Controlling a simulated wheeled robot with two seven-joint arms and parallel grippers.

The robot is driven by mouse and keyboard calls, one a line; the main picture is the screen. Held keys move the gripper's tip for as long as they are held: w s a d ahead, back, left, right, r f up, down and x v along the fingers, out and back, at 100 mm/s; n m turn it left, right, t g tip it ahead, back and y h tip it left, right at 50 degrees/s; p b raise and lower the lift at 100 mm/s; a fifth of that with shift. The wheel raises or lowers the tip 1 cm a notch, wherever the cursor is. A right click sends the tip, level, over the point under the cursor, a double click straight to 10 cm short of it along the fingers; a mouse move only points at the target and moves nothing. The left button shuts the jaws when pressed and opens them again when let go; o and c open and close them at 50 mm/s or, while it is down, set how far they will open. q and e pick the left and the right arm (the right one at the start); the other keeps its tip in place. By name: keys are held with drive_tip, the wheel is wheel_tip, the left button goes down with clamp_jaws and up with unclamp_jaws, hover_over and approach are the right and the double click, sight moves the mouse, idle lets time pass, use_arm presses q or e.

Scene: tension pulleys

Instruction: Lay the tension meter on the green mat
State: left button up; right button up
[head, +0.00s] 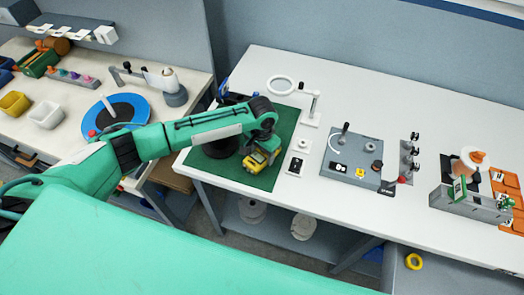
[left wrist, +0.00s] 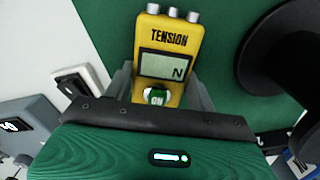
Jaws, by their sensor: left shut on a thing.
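The tension meter (left wrist: 170,55) is yellow, with a small screen, a round green-and-white button and several silver posts at its top. My left gripper (left wrist: 160,95) is shut on it, with a grey finger on each side of the body. In the head view the meter (head: 257,160) is at the front right part of the green mat (head: 262,181), under my left gripper (head: 262,150). I cannot tell whether the meter touches the mat. My right gripper is not in view.
A black spool (left wrist: 290,60) stands on the mat beside the meter. A ring magnifier (head: 281,86) stands behind.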

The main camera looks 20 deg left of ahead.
sight(262, 154)
use_arm(q)
drive_tip(key=shift+f, duration=0.1)
drive_tip(key=o, duration=1)
drive_tip(key=shift+o, duration=1.1)
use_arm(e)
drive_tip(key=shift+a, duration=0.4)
use_arm(q)
wheel_tip(262, 154, up, 12)
drive_tip(key=b, duration=0.3)
drive_tip(key=shift+b, duration=0.4)
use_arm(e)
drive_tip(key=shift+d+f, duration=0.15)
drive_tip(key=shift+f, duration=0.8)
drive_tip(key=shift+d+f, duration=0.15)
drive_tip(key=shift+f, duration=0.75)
